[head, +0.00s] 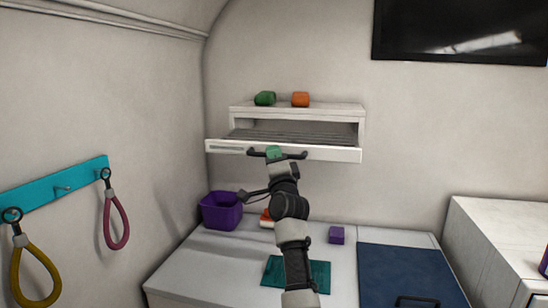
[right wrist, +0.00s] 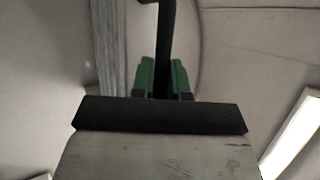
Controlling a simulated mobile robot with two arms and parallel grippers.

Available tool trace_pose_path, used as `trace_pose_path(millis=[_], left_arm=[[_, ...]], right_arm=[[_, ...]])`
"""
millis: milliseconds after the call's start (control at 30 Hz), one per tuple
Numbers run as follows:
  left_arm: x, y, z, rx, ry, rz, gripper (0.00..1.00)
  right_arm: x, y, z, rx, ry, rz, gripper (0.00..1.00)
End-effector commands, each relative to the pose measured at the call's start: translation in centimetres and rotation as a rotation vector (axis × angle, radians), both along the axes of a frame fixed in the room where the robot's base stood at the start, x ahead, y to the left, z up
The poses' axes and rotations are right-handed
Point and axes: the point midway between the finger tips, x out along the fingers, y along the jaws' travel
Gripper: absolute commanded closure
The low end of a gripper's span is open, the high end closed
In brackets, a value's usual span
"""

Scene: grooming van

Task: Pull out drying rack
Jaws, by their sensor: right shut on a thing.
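The drying rack (head: 336,154) is a white drawer-like unit with grey slats in a white wall housing (head: 361,118). Its front panel stands forward of the housing, so it is partly pulled out. A dark bar handle (head: 292,156) runs along the front. My right gripper (head: 273,153), with green fingers, is at the handle near its middle. In the right wrist view, the green fingers (right wrist: 162,78) are shut on the dark handle bar (right wrist: 164,40). My left gripper is not in view.
A green item (head: 265,98) and an orange item (head: 300,99) sit on top of the housing. Below are a counter with a purple bin (head: 221,211), a purple block (head: 336,235), a teal mat (head: 318,275) and a blue mat (head: 408,275). Leashes hang from the left wall's teal rail (head: 60,188).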

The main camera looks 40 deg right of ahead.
Motion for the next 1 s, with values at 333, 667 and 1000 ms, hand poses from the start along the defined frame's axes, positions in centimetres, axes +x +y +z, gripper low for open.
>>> trace_pose_path(millis=[333, 667, 1000], left_arm=[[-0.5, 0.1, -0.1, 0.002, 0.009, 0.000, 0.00], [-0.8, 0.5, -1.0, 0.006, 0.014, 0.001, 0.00], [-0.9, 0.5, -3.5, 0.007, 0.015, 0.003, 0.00]], right_arm=[[0.0, 0.0, 0.0, 0.001, -0.001, -0.002, 0.76], [-1.3, 0.6, -1.2, 0.001, -0.002, 0.000, 0.76], [-6.4, 2.7, -4.5, 0.002, -0.001, -0.001, 0.76]])
